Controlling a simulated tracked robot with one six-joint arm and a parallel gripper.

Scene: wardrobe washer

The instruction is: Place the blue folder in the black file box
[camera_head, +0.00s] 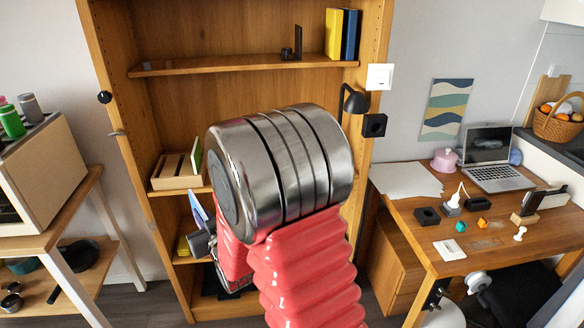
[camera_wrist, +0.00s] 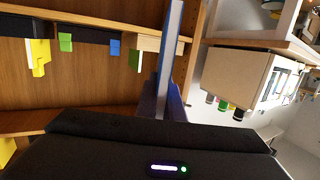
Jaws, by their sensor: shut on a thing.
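My gripper (camera_head: 205,242) is shut on a blue folder (camera_head: 198,211), left of my red arm in the head view. In the wrist view, which looks upside down, the folder (camera_wrist: 170,45) rises as a thin upright panel from my gripper (camera_wrist: 164,105). Black file boxes, one near the middle (camera_wrist: 90,30) and one at the left (camera_wrist: 20,25), sit on a shelf behind it, with green, blue and yellow pieces sticking out. The held folder is apart from them in the picture. My arm hides these boxes in the head view.
A wooden box (camera_head: 175,180) with a green folder stands on the shelf's left side; it also shows in the wrist view (camera_wrist: 150,41). Yellow and blue books (camera_head: 340,35) stand on the shelf above. A desk (camera_head: 440,215) is at right, a side table (camera_head: 50,230) at left.

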